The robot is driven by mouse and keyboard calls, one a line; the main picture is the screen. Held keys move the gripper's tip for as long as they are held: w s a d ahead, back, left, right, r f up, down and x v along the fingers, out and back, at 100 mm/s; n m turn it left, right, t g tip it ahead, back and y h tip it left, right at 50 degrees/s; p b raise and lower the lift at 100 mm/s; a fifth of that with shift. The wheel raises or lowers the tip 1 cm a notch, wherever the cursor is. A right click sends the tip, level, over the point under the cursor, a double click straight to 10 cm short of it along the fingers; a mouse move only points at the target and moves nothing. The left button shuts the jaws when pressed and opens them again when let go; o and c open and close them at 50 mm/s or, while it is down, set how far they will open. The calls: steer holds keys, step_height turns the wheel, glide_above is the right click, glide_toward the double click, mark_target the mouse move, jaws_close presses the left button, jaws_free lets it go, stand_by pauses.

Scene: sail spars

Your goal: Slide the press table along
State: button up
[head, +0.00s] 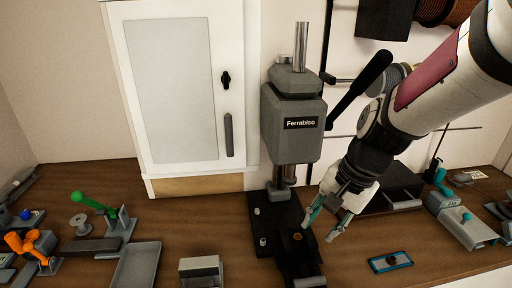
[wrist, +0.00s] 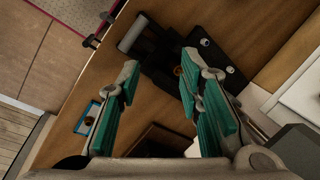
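The grey press (head: 292,125), labelled Ferrabiso, stands at the back of the bench in the head view. Its dark press table (head: 296,262) reaches forward from the black base, with a small copper-coloured spot on top. In the wrist view the table (wrist: 160,48) runs to the upper left, and a grey bar (wrist: 132,31) lies across its outer end. My gripper (head: 320,230) is just right of the table in the head view. Its teal fingers (wrist: 158,62) are apart with nothing between them. No contact with the table shows, though the exact gap is unclear.
A black lever (head: 358,88) slopes up right of the press, close to my arm. A blue-edged tray (head: 390,262) lies at front right. A grey block (head: 200,271) and a shallow tray (head: 137,266) stand at front left. A white cabinet (head: 178,90) is behind.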

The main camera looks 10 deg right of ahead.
mark_target(312, 280)
steer(key=d+f+m, duration=0.1)
steer(key=f+m, duration=0.1)
steer(key=f, duration=0.2)
steer(key=d+f+m+g+y+p, duration=0.1)
steer(key=f+m, duration=0.2)
steer(key=f+m+p, duration=0.1)
steer(key=f+m, duration=0.2)
steer(key=f, duration=0.1)
steer(key=shift+s+d+f+g+y, duration=0.3)
steer(key=shift+s+d+f+g, duration=0.05)
steer(key=shift+d+g, duration=0.05)
steer(key=b+x, duration=0.3)
steer(key=x, duration=0.5)
steer(key=shift+w, duration=0.1)
steer(key=shift+s, duration=0.2)
steer(key=c, duration=0.4)
steer(key=shift+c, duration=0.2)
